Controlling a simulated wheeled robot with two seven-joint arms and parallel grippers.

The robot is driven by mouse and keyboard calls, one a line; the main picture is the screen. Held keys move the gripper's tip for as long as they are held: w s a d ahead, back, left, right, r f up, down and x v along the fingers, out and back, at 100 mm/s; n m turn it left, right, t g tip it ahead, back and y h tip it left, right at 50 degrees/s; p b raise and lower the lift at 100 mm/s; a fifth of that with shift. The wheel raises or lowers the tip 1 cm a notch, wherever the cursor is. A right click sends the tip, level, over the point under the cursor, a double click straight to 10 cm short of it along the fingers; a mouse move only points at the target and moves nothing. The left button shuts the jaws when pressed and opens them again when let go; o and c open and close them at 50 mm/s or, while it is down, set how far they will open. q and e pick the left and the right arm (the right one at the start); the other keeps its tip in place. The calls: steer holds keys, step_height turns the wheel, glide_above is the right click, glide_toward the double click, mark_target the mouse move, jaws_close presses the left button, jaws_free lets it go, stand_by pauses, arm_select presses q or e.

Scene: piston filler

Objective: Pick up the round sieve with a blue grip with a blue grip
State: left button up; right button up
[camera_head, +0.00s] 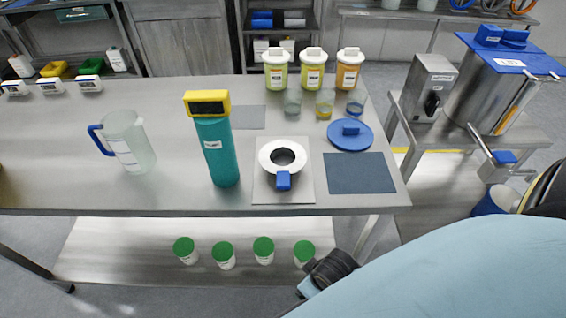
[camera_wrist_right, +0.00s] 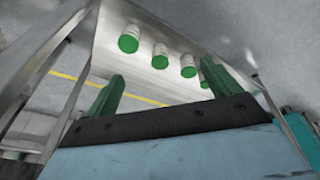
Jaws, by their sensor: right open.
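The round sieve (camera_head: 268,161) is a white ring with a dark centre and a blue grip (camera_head: 283,181) that points toward the table's front edge. It lies on a light grey mat (camera_head: 297,193) on the steel table. My right gripper (camera_wrist_right: 160,88) is open and empty in the right wrist view, its two green fingers wide apart. The sieve is not in that view. In the head view my right arm comes in from the lower right, in front of the table and apart from the sieve; its fingers are not clear there. My left gripper is not in view.
A teal device with yellow top (camera_head: 220,150) stands left of the sieve, a jug (camera_head: 130,142) further left. A blue lid (camera_head: 350,138) and dark mat (camera_head: 361,174) lie right. Green-capped jars (camera_head: 223,253) stand on the lower shelf; they also show in the wrist view (camera_wrist_right: 160,58).

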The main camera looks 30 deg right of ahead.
step_height(320, 180, up, 14)
steer(key=w+r+n+t, duration=0.1)
steer(key=w+r+t, duration=0.1)
steer(key=w+r, duration=0.1)
steer(key=w+d+r+n+t, duration=0.1)
steer(key=w+r+t, duration=0.2)
steer(key=w+r, duration=0.1)
steer(key=w+r+n+t+h+p, duration=0.1)
steer(key=w+r+t, duration=0.1)
steer(key=w, duration=0.4)
steer(key=shift+d+r+t, duration=0.2)
steer(key=shift+r+t, duration=0.2)
steer(key=shift+r, duration=0.5)
steer(key=w+a+r+n+t+y, duration=0.35)
steer(key=r+n, duration=0.25)
steer(key=r, duration=0.3)
steer(key=w+a+r+n+t+y, duration=0.35)
steer(key=r+n+t, duration=0.2)
steer(key=r, duration=0.25)
steer(key=s+a+r+n+g+y, duration=0.1)
steer(key=a+r+n+g+y, duration=0.4)
steer(key=n+y, duration=0.6)
steer(key=n+g+h, duration=1.3)
steer(key=n, duration=0.7)
glide_toward(286, 174)
steer(key=shift+x, duration=4.95)
